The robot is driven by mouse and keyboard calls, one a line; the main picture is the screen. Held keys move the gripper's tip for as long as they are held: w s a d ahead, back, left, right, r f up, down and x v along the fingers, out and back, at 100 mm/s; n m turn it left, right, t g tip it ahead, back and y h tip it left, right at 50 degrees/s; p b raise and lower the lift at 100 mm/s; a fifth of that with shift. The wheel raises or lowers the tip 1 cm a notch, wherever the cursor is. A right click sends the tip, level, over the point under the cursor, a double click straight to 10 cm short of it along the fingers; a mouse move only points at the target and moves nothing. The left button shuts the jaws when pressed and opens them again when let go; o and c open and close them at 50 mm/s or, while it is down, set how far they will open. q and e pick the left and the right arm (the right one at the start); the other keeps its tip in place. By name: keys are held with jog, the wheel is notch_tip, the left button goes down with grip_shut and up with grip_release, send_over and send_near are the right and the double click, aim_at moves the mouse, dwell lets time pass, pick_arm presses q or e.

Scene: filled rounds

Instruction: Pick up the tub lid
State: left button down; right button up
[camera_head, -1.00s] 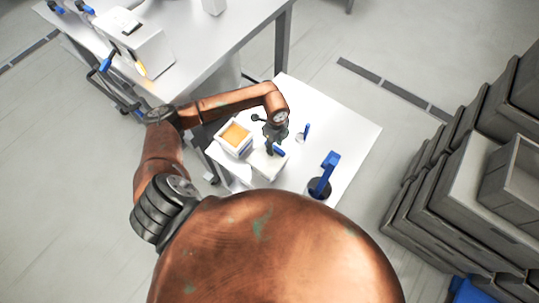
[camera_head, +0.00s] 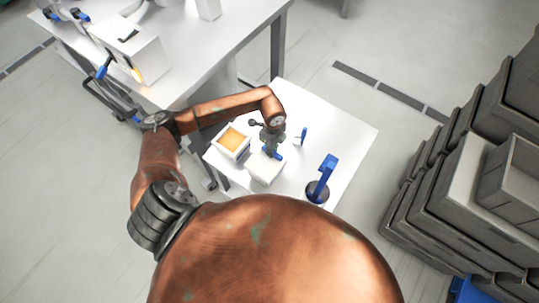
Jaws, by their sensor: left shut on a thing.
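An open white tub (camera_head: 222,147) with an orange filling stands on the small white table (camera_head: 345,140). Just right of it is a white boxy piece (camera_head: 263,172), which I take to be the tub lid or a tub with its lid. My left gripper (camera_head: 271,153) points down over that white piece, with blue at its fingertips, and is shut on it at its top edge. The fingers hide part of the contact, and I cannot tell whether the piece is clear of the table. My right gripper is not in view.
A blue upright tool on a dark round base (camera_head: 318,190) and a small blue-and-white item (camera_head: 303,136) stand right of the gripper. A larger white table (camera_head: 190,60) with a white machine (camera_head: 130,50) is at upper left. Grey crates (camera_head: 460,190) are stacked at right.

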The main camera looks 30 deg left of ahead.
aim_at(261, 155)
pick_arm(q)
jog(key=shift+r, duration=0.45)
notch_tip(261, 155, up, 2)
jog(key=shift+r, duration=0.15)
jog(key=s+a+r, duration=0.4)
jog(key=a+r, duration=0.1)
jog(key=r, duration=0.2)
jog(key=s+a+r+b, duration=0.1)
jog(key=s+a+r, duration=0.3)
jog(key=a+r, duration=0.2)
jog(key=shift+s+r, duration=0.3)
jog(key=shift+r, duration=0.6)
